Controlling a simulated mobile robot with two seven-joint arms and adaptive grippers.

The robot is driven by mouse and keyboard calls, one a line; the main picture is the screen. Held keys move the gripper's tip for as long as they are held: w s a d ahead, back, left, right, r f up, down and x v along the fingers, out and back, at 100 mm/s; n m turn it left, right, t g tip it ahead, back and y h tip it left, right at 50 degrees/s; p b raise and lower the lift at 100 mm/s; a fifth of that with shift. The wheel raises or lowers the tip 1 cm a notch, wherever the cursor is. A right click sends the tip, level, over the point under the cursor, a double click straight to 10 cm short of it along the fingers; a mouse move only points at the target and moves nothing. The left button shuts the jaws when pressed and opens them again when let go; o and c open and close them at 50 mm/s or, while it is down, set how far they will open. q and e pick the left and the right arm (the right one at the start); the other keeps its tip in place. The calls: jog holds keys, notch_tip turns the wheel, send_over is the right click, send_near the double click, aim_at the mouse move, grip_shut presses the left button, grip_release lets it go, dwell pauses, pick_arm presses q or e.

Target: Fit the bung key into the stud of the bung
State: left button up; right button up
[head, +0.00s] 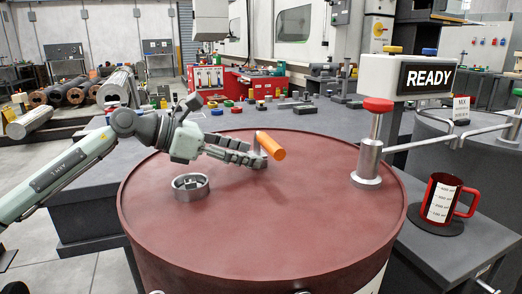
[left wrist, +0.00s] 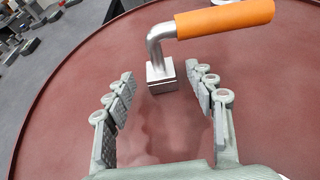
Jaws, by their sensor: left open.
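The bung key has an orange grip (head: 270,146) and a bent silver shank ending in a square metal block. It stands on the red barrel lid (head: 270,225). In the left wrist view the key (left wrist: 163,74) is upright, its orange grip pointing right. The bung (head: 191,187) is a silver ring with a stud inside, on the left of the lid, apart from the key. My left gripper (head: 256,158) is open and low over the lid at the key. In the left wrist view its fingertips are on either side of the square block, with gaps showing. My right gripper is not in view.
A silver post with a red knob (head: 378,106) stands on the lid's right, below a READY sign (head: 428,78). A red mug (head: 440,199) is on the right bench. Small coloured parts lie on the bench behind. The lid's front is clear.

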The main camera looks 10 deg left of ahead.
aim_at(254, 153)
pick_arm(q)
jog(key=x, duration=0.3)
jog(key=shift+w+d, duration=0.1)
jog(key=shift+d, duration=0.05)
jog(key=shift+c, duration=0.3)
grip_shut()
jog(key=shift+r, duration=0.1)
